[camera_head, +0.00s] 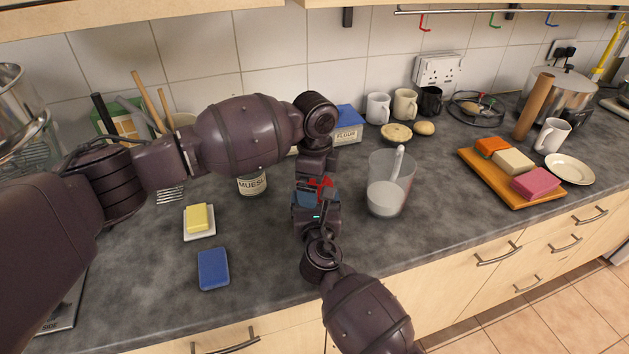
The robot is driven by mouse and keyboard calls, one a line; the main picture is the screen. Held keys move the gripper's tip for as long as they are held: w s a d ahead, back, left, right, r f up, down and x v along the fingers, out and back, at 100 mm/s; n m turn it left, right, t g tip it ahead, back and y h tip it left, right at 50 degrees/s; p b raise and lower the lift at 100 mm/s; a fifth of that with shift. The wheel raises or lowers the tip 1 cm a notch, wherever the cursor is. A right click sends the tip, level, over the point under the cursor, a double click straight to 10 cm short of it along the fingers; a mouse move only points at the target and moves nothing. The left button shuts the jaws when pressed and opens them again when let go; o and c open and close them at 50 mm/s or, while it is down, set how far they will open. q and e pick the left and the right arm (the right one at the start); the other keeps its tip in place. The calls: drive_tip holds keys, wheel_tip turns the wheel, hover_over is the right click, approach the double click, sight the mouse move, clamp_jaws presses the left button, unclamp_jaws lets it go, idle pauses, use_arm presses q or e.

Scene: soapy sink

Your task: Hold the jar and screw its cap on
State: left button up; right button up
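A small red piece (321,184) shows between my two grippers above the worktop; it may be the cap, but most of it is hidden. A blue-grey patch (305,200) shows just below it, and I cannot tell whether it is the jar. My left gripper (316,175) comes down onto the red piece from above. My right gripper (316,203) reaches in from the front, just below the left one. The fingers of both are too covered to read. A jar labelled MUESLI (252,184) stands behind my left arm, its top hidden.
A clear measuring jug (389,190) stands close to the right of the grippers. A blue sponge (213,268) and a butter dish (199,228) lie to the left. The front worktop between is mostly clear.

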use_arm(q)
drive_tip(key=shift+r, duration=2.25)
drive_tip(key=shift+w+d+r, duration=0.1)
drive_tip(key=shift+w+r, duration=0.1)
drive_tip(key=shift+r, duration=0.45)
drive_tip(key=shift+r+n, duration=0.4)
drive_tip(key=shift+n, duration=0.7)
drive_tip(key=n, duration=0.4)
drive_tip(key=shift+r, duration=0.4)
drive_tip(key=n, duration=0.6)
drive_tip(key=shift+s+r, duration=0.1)
drive_tip(key=shift+r, duration=0.2)
drive_tip(key=n, duration=0.3)
